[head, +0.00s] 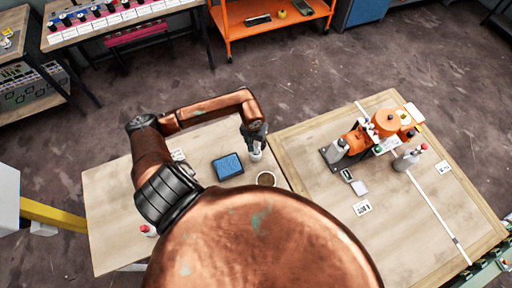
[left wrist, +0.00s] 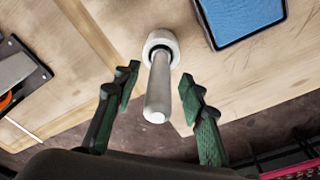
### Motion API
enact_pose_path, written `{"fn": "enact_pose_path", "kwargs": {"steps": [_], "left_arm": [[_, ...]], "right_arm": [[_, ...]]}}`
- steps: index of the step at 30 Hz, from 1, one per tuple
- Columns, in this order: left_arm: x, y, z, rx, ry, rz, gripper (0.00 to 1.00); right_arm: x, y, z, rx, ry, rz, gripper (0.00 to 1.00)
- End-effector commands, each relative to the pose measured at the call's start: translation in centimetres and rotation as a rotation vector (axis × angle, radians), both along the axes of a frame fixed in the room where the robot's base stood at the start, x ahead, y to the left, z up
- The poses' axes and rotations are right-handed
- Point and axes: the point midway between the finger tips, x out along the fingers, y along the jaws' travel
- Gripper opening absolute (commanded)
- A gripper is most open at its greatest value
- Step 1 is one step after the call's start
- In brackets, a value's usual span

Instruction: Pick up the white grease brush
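A pale white-grey handle (left wrist: 158,90), which looks like the grease brush, points toward the camera in the left wrist view. Its far end sits in or on a round whitish cup (left wrist: 160,42); any bristles are hidden. My left gripper (left wrist: 160,94) is open, with one green-padded finger on each side of the handle and a gap to both. In the head view my left gripper (head: 254,134) points down over the small white cup (head: 255,154) on the left wooden table. My right gripper is not in view.
A blue pad in a dark tray (head: 228,166) lies left of the cup. A round brown-filled dish (head: 266,179) stands close by. The right table (head: 440,215) holds an orange machine (head: 386,123) and a grey bottle with a red cap (head: 408,158).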

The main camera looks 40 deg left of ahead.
Motion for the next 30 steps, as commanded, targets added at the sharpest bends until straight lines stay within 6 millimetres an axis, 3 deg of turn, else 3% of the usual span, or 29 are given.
{"fn": "enact_pose_path", "kwargs": {"steps": [6, 13, 30], "left_arm": [[0.3, 0.0, -2.1, -0.001, 0.001, 0.000, 0.38], [0.4, -0.1, -2.3, -0.001, 0.000, -0.003, 0.38], [0.4, -0.1, -2.3, -0.001, 0.000, -0.003, 0.00]], "right_arm": [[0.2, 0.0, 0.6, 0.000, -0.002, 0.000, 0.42], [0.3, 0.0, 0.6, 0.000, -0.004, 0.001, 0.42], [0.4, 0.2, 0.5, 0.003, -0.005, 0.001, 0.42]]}}
